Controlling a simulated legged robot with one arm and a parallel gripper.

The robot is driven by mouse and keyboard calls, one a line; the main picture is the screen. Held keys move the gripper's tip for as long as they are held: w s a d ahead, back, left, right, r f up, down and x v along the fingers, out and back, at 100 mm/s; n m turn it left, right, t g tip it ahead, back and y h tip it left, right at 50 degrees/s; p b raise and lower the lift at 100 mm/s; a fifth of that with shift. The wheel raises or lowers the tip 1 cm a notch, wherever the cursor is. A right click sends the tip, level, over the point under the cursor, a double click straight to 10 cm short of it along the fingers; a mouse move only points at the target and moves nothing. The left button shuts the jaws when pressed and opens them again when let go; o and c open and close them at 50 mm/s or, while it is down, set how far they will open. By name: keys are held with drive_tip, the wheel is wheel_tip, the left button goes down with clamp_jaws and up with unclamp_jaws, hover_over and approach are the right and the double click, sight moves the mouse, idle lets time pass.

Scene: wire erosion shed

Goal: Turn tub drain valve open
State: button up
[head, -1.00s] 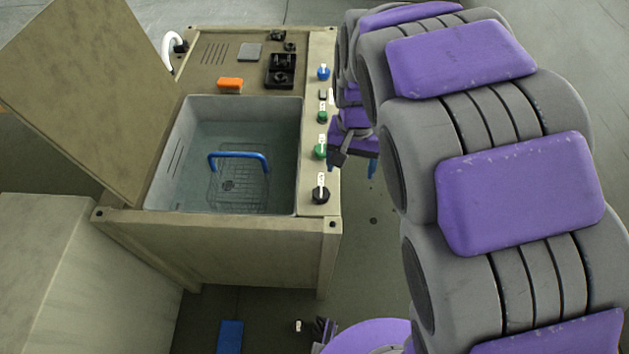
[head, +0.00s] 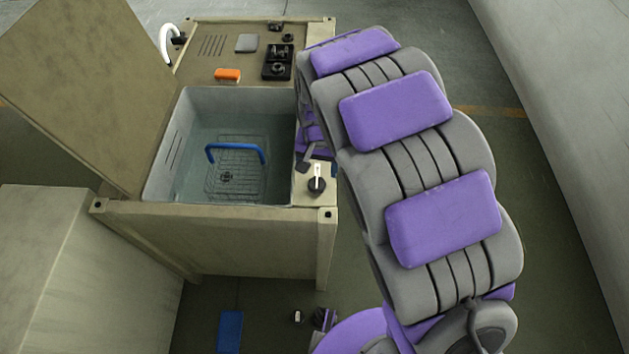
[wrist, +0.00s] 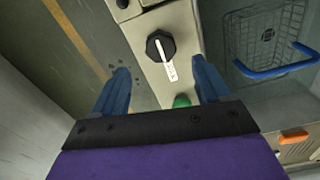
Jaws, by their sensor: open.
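The tub (head: 172,150) is sunk in a beige cabinet and holds water and a wire basket with a blue handle (head: 236,152). A black knob with a white labelled pointer (head: 317,184) sits at the near end of the strip right of the tub. In the wrist view this black knob (wrist: 159,45) shows ahead, between the lines of my blue fingers. A green knob (wrist: 181,101) is partly hidden by my gripper. My gripper (wrist: 161,66) is open and empty over the strip. The labels are too small to read, so I cannot tell which knob is the drain valve.
A raised lid (head: 95,85) stands left of the tub. An orange block (head: 228,75) and a black fixture (head: 278,62) lie on the cabinet's back top. A blue object (head: 230,331) lies on the floor.

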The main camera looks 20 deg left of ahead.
sight(313, 182)
drive_tip(key=f, duration=0.3)
drive_tip(key=d+f+b, duration=0.1)
drive_tip(key=f, duration=0.1)
drive_tip(key=shift+a+f, duration=1.15)
drive_tip(key=shift+f, duration=0.1)
drive_tip(key=shift+d+r, duration=0.2)
drive_tip(key=shift+d, duration=0.8)
drive_tip(key=shift+c, duration=0.8)
drive_tip(key=shift+a+f, duration=0.1)
drive_tip(key=shift+a, duration=0.5)
drive_tip(key=c, duration=0.6)
drive_tip(key=shift+d, duration=0.15)
drive_tip(key=shift+c, duration=1.4)
